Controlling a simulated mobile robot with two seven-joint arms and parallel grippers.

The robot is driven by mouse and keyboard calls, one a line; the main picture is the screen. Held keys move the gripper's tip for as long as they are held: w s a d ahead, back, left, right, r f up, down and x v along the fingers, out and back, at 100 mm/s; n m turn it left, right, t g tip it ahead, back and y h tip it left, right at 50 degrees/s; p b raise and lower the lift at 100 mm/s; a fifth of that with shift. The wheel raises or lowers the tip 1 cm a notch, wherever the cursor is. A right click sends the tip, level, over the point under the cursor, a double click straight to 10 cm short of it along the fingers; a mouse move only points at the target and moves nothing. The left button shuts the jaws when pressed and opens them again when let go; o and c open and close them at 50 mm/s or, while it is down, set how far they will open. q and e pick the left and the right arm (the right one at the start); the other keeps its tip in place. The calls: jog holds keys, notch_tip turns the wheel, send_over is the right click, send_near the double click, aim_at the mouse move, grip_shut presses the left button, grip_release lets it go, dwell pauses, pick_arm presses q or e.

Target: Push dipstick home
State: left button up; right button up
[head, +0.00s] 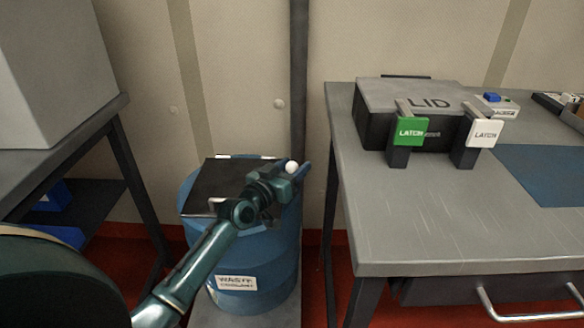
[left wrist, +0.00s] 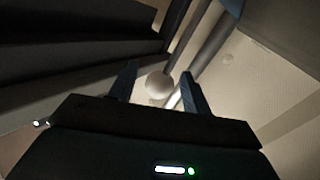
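A white ball knob (head: 291,167), which looks like the dipstick's top, shows at the back right of the blue waste drum (head: 262,262). My left gripper (head: 299,172) is at this knob, above the drum's right rim. In the left wrist view the knob (left wrist: 159,86) sits between the two spread fingers of my left gripper (left wrist: 160,82), with a gap on each side. The gripper is open and holds nothing. A shiny rod shows just beyond the knob there. How far the stick is in is hidden. My right gripper is not in view.
A dark panel (head: 225,183) lies on the drum's top. A grey workbench (head: 420,220) stands close on the right, with a box marked LID (head: 405,97) and green and white latches. A dark vertical pipe (head: 299,80) runs behind the drum. A shelf table stands left.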

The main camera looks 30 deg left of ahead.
pick_arm(q)
jog(key=shift+s, duration=0.15)
jog(key=s, duration=0.4)
jog(key=s+a+p, duration=0.1)
jog(key=s, duration=0.7)
jog(key=shift+s+a+p, duration=0.3)
jog(key=shift+s+a, duration=0.1)
